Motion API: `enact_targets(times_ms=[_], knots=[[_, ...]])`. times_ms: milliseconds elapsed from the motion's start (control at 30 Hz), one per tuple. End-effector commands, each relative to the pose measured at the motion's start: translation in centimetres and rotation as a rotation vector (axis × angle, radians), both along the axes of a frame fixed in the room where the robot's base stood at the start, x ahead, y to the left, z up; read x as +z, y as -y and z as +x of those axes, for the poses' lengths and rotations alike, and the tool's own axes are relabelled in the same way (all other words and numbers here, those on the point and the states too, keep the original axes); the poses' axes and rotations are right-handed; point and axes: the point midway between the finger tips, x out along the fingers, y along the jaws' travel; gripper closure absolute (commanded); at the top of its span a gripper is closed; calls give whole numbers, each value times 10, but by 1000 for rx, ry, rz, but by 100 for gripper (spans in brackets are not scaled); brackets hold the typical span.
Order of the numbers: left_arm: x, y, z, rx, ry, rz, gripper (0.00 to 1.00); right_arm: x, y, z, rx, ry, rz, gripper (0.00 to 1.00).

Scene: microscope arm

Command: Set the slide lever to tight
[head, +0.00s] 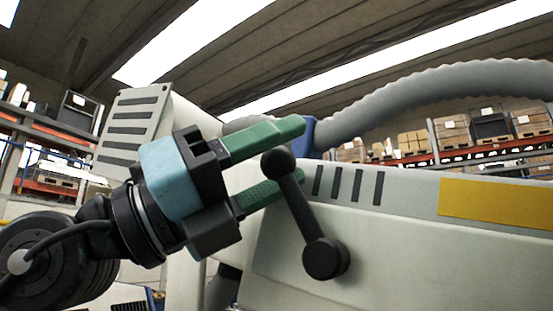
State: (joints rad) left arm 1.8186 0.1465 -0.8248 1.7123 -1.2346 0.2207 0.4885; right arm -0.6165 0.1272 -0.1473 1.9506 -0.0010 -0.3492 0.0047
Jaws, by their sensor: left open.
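The slide lever (303,209) is a black bar with a round knob (278,163) at its upper end and a thick round hub (325,258) at its lower end. It is mounted on a pale grey machine body (400,237) and tilts up to the left. My left gripper (289,152), with green fingers, comes in from the left and is open. The upper finger passes above the knob and the lower finger passes below it, partly behind the lever in the picture. I cannot tell whether either finger touches it. My right gripper is not in view.
A ribbed grey hose (440,88) arches over the machine from a blue fitting (311,136). A slotted grey panel (134,125) rises behind my left arm. A yellow plate (490,203) is on the machine's right. Shelves with boxes (452,132) stand far behind.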

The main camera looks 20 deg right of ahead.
Motion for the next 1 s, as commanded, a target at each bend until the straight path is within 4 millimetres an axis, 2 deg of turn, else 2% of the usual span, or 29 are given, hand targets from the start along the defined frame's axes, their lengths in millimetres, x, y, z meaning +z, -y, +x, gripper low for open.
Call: enact_targets(times_ms=[167,600,1000], knots=[[-5,-8,3,1,-2,0,49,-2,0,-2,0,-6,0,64],[-36,-61,13,1,-5,-1,49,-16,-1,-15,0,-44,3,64],[-38,-68,12,0,0,0,49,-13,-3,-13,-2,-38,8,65]])
